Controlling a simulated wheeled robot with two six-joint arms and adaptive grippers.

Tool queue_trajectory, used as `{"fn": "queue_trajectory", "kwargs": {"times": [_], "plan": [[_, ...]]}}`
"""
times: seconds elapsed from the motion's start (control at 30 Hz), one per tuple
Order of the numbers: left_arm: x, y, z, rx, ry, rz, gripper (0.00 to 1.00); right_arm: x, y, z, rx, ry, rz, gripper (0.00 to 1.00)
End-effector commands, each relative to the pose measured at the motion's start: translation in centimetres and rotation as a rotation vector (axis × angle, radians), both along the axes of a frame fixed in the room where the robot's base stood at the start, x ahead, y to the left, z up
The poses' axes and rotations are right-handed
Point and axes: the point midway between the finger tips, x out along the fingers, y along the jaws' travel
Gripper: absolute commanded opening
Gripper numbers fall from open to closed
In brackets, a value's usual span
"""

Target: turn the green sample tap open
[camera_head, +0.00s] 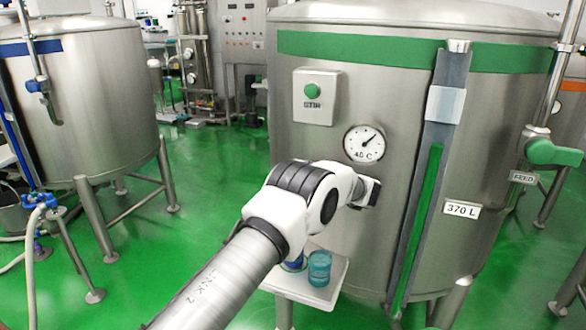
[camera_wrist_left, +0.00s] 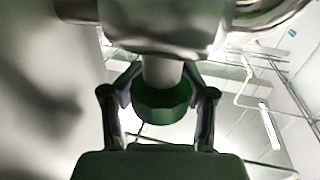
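The green sample tap's faceted knob (camera_wrist_left: 163,104) hangs below a pale stem and metal fitting in the left wrist view. My left gripper (camera_wrist_left: 162,78) has a finger on each side of this knob. The fingers stand apart, and I see no clear contact with the knob. In the head view my left gripper (camera_head: 368,192) is small and dark at the front of the large tank (camera_head: 400,90), below the round dial. My white wrist hides part of it, and the sample tap is not visible there. My right gripper is in neither view.
A white shelf (camera_head: 325,294) below my wrist holds a blue beaker (camera_head: 319,268) and another blue item, partly hidden. The STIR box (camera_head: 315,97), dial (camera_head: 364,143), level gauge (camera_head: 416,215) and green FEED valve (camera_head: 553,152) are on the tank.

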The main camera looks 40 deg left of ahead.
Motion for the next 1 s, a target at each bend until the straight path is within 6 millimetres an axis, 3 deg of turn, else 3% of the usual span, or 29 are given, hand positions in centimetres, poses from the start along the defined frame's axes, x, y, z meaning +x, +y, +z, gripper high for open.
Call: {"fn": "queue_trajectory", "kwargs": {"times": [0.37, 0.47, 0.8, 1.0], "plan": [[0.0, -0.6, 0.2, 0.002, -0.003, -0.001, 0.57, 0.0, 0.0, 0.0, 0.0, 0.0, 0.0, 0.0], [0.0, -2.2, 0.2, 0.002, -0.003, -0.002, 0.57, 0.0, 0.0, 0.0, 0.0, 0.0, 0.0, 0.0], [0.0, -10.6, 0.1, 0.004, -0.002, -0.004, 0.57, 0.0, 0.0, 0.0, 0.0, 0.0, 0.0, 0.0], [-0.1, -12.3, 0.2, 0.002, -0.002, -0.001, 0.57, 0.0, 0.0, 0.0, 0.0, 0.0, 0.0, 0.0]]}}
